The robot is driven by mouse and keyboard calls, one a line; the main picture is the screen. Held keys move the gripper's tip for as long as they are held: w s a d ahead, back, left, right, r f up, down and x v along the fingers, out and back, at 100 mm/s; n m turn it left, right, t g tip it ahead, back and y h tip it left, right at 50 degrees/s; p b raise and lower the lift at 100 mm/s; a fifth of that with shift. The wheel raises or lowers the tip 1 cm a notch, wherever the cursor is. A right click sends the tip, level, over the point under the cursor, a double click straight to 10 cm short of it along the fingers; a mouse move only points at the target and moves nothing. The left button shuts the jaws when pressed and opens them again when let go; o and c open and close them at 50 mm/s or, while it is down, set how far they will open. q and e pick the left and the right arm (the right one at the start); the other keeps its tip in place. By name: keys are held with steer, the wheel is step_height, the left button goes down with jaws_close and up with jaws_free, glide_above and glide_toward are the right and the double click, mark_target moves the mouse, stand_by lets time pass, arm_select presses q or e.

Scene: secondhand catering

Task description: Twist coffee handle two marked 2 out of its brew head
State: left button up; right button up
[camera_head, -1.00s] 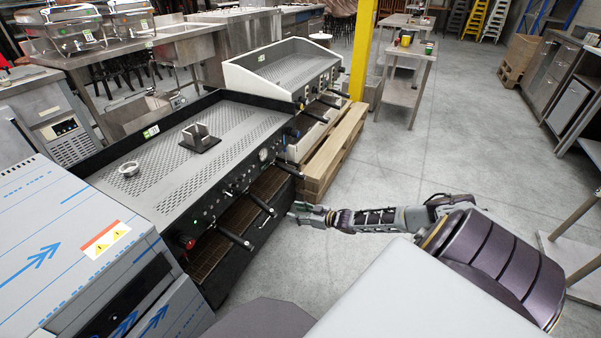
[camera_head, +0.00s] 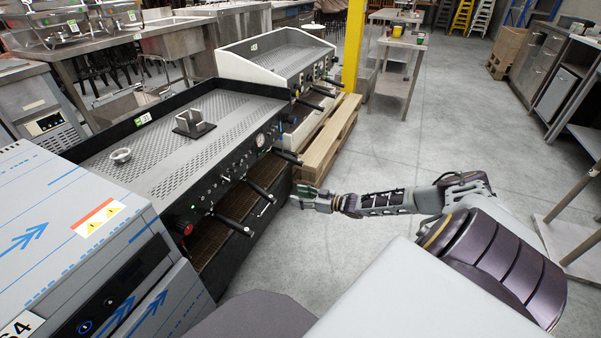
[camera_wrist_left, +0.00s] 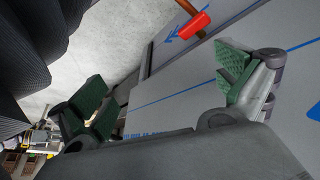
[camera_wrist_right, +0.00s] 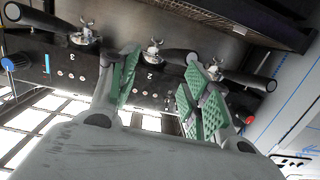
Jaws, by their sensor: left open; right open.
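Coffee handle two is a black bar (camera_head: 262,190) on the front of the black-framed coffee machine (camera_head: 150,160). In the right wrist view it is the middle handle (camera_wrist_right: 181,57), attached at its brew head (camera_wrist_right: 152,48), with the mark 2 (camera_wrist_right: 150,76) on the panel beside it. My right gripper (camera_head: 304,194) is open and empty, just right of this handle in the head view. In the right wrist view its green-padded fingers (camera_wrist_right: 160,88) stand apart, with the handle beyond them. My left gripper (camera_wrist_left: 160,92) is open and empty, outside the head view.
Another black handle (camera_head: 235,224) and a third (camera_head: 287,157) flank handle two. A red knob (camera_head: 183,228) is at the machine's near end. A blue-striped steel appliance (camera_head: 60,220) stands at left. A wooden pallet (camera_head: 325,140) lies beyond. The floor (camera_head: 430,150) at right is open.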

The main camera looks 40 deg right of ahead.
arm_select(q)
steer(key=shift+f, duration=0.2)
arm_select(e)
steer(key=shift+w, duration=0.15)
arm_select(q)
step_height(320, 180, down, 9)
steer(key=d+t+h+b, duration=0.1)
steer(key=b, duration=0.6)
steer(key=shift+w+d+b, duration=0.3)
steer(key=shift+d, duration=0.1)
arm_select(e)
steer(key=x, duration=0.9)
steer(key=shift+w, duration=0.25)
steer(key=shift+w+a, duration=0.4)
steer(key=shift+w, duration=0.15)
steer(key=shift+f, duration=0.1)
jaws_close()
stand_by(0.5)
